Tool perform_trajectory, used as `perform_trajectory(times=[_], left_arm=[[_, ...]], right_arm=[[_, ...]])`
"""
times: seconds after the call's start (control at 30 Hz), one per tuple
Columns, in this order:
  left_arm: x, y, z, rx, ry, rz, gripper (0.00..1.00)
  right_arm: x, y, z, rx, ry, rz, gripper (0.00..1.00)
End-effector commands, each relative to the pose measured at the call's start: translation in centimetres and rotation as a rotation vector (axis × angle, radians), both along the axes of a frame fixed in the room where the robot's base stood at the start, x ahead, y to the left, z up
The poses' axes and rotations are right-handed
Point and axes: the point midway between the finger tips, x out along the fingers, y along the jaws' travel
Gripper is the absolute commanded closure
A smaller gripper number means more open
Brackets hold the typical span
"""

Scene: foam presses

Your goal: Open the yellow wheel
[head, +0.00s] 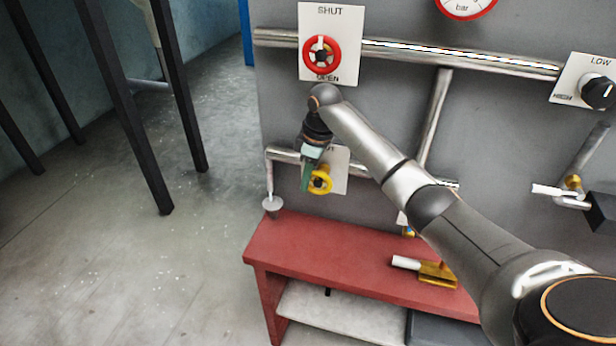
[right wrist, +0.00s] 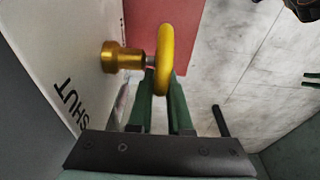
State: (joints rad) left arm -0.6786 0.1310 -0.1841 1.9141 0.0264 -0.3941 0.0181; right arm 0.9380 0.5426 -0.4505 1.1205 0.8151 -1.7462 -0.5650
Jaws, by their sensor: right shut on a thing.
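The yellow wheel (head: 320,181) sits on the lower pipe in front of a white label plate (head: 341,170), partly hidden by my right gripper (head: 306,188). In the right wrist view the yellow wheel (right wrist: 165,62) is seen edge-on, on a brass stem coming out of the plate. The green fingers of my right gripper (right wrist: 164,90) are shut on its rim, one finger on each side. The word SHUT shows on the plate in the right wrist view.
A red wheel (head: 321,54) sits above on the upper pipe, with SHUT and OPEN on its plate. A black knob (head: 597,91) is at the right. A red bench (head: 340,262) stands below, with a white-handled brass valve (head: 436,272) on it. Open floor lies left.

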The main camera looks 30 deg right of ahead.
Motion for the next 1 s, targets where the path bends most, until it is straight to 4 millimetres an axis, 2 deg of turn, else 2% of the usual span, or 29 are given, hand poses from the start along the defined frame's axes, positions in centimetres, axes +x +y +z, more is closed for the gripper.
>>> perform_trajectory(times=[0.33, 0.9, 0.93, 1.0], left_arm=[[-0.02, 0.00, -0.01, 0.000, 0.000, 0.000, 0.50], [-0.03, 0.00, -0.02, 0.000, 0.001, 0.000, 0.50], [-0.03, 0.00, -0.02, 0.000, 0.001, 0.000, 0.50], [-0.03, 0.01, -0.02, 0.000, 0.001, 0.000, 0.50]], right_arm=[[0.09, 0.01, -0.38, -0.095, 0.110, 0.000, 1.00], [0.07, 0.02, -0.53, -0.112, 0.130, 0.001, 1.00], [0.07, 0.02, -0.53, -0.112, 0.130, 0.001, 0.79], [0.06, 0.02, -0.53, -0.112, 0.129, 0.001, 0.71]])
